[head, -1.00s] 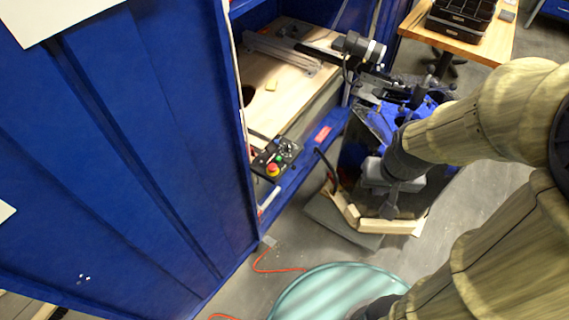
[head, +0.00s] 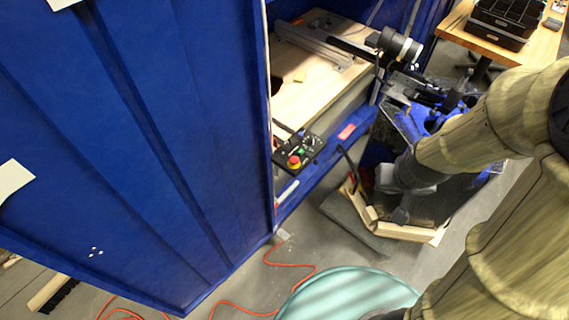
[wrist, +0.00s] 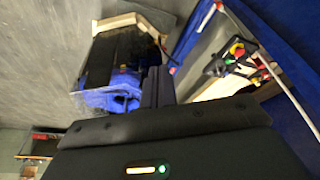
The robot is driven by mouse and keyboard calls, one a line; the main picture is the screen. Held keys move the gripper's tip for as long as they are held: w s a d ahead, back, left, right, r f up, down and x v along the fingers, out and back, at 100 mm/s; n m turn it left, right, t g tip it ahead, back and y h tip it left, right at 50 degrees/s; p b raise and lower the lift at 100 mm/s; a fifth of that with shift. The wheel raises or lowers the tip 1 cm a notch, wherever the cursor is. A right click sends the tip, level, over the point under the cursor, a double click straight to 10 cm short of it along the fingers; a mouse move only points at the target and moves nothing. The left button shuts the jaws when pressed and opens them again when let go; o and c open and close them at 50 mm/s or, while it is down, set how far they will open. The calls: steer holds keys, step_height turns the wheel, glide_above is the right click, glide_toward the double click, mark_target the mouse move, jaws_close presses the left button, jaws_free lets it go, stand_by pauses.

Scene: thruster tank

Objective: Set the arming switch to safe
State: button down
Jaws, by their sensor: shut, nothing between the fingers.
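A small black control box (head: 300,148) sits at the front edge of the blue cabinet's opening. It carries a red mushroom button (head: 294,162) on yellow, a green button (head: 300,152) and other small controls. Which of these is the arming switch, and its position, are too small to tell. The box also shows in the wrist view (wrist: 236,58), at the upper right. My gripper (head: 400,215) is shut and empty, right of and lower than the box in the head view and clearly apart from it. Its closed fingers (wrist: 158,86) show in the wrist view.
The blue cabinet wall (head: 150,150) fills the left. A wood-edged mat (head: 385,228) lies under my gripper, beside blue machinery (head: 425,120). A teal round lid (head: 345,292) and an orange cord (head: 245,307) are on the floor. A wooden table (head: 545,42) stands at back right.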

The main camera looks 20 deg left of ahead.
steer(key=w+a+f+n+t+b, duration=0.3)
steer(key=a+f+n+b, duration=0.15)
steer(key=a+f, duration=0.4)
steer(key=w+a+f+n+t+b, duration=0.35)
steer(key=a+f+n, duration=0.2)
steer(key=f, duration=0.55)
steer(key=s+a+n+t+y+b, duration=0.2)
steer(key=a+n+y, duration=0.1)
steer(key=a+n, duration=0.2)
steer(key=s+a+f+n+t+y+b, duration=0.1)
steer(key=s+a+n+t+y+b, duration=0.1)
steer(key=a+n, duration=0.4)
steer(key=shift+s+n+t+y+b, duration=0.35)
steer(key=shift+n+t+y+b, duration=0.2)
steer(key=shift+b, duration=0.3)
steer(key=shift+a+f, duration=0.1)
steer(key=b, duration=0.2)
glide_toward(283, 154)
steer(key=x, duration=0.7)
